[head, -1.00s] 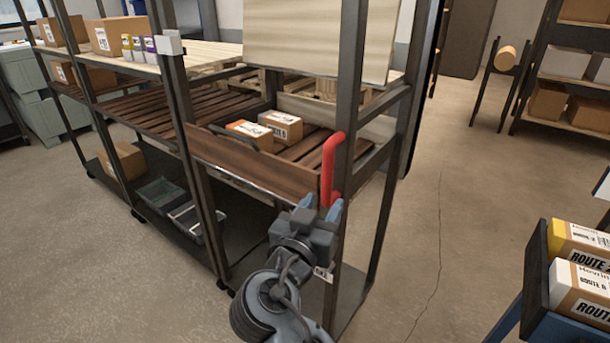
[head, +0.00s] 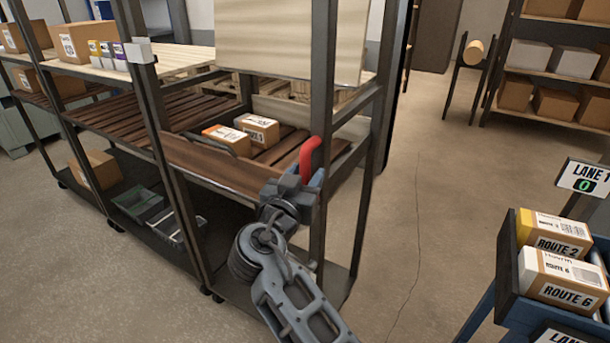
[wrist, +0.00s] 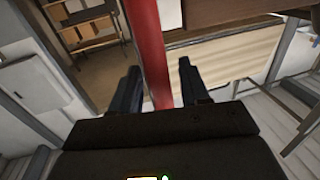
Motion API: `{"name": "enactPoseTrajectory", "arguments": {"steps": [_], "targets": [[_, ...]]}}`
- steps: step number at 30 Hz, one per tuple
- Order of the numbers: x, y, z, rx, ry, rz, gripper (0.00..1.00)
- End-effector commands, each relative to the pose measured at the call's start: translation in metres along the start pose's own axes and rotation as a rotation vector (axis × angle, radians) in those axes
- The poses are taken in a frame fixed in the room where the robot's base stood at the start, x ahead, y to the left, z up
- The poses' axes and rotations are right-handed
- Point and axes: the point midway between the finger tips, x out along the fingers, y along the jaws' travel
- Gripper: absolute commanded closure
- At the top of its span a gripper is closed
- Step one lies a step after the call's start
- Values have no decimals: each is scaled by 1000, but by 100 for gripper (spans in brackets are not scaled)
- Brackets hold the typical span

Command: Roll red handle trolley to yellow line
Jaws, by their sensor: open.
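The trolley's red handle (head: 312,156) is fixed on the near right corner post of the tall dark-framed shelf trolley (head: 320,95). My gripper (head: 308,183) is at the handle in the head view, hiding its lower part. In the wrist view the red handle (wrist: 149,50) runs between the two open fingers of my gripper (wrist: 158,85). The fingers stand on either side of it, with a gap visible on the right; I cannot tell whether the left finger touches it. I see no yellow line.
Boxes (head: 258,130) lie on the middle shelf. A blue cart (head: 508,300) with route-labelled boxes stands at the lower right, near a Lane sign (head: 583,178). A stocked rack (head: 545,103) is at the back right. The floor (head: 425,215) between is clear.

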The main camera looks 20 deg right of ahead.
Motion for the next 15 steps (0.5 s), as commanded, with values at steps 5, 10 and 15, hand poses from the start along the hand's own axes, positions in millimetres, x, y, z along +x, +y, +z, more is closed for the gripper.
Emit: {"name": "enactPoseTrajectory", "arguments": {"steps": [5, 10, 15], "targets": [[0, 0, 0, 0, 0, 0, 57], [0, 0, 0, 0, 0, 0, 74], [0, 0, 0, 0, 0, 0, 90]]}}
